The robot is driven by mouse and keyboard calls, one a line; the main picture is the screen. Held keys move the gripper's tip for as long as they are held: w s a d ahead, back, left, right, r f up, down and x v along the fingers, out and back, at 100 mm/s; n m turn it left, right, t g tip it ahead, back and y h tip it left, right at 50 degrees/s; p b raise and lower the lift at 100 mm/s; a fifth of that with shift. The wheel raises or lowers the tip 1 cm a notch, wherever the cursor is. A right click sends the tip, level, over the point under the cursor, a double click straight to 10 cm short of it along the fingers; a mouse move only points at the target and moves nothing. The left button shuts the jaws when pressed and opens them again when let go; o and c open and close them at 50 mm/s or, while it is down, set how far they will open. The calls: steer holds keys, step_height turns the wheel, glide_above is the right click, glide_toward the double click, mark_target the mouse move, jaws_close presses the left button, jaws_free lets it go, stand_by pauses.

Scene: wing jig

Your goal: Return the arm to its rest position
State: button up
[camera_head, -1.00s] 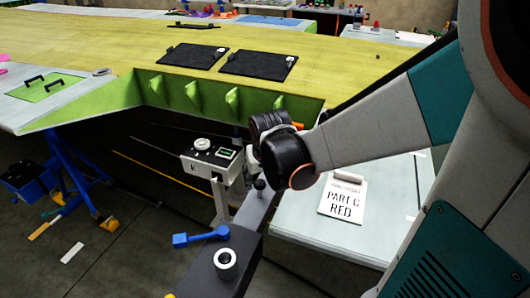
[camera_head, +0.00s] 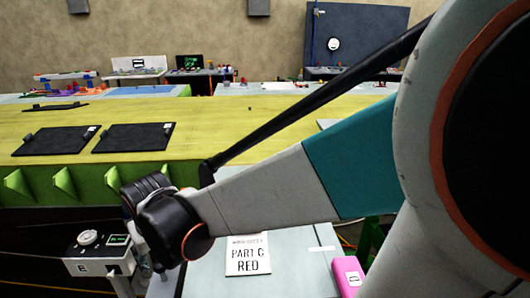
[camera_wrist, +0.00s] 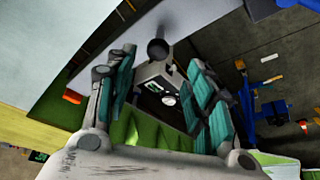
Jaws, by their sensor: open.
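My arm reaches across the head view from the right to a dark joint (camera_head: 165,225) above the near bench. My gripper (camera_wrist: 160,72) shows in the wrist view with its two teal-padded fingers spread apart and nothing between them touching. It does not show clearly in the head view. Beyond the fingers, a grey control box (camera_wrist: 152,73) with a round dial appears in the gap. The same box (camera_head: 98,254) stands at the lower left in the head view.
A long yellow wing panel (camera_head: 270,130) with green ribs (camera_head: 63,182) lies behind my arm. A blue stand (camera_wrist: 262,122) is on the floor.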

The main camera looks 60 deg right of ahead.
steer(key=s+a+r+n+t+y+b, duration=0.1)
steer(key=s+a+r+n+t, duration=0.1)
steer(key=s+a, duration=0.5)
steer(key=s+r+n, duration=0.1)
steer(key=s+r, duration=0.1)
steer(key=s, duration=0.1)
steer(key=shift+s+a+t+b, duration=0.2)
steer(key=shift+s+t+b, duration=0.05)
steer(key=shift+t+b, duration=0.15)
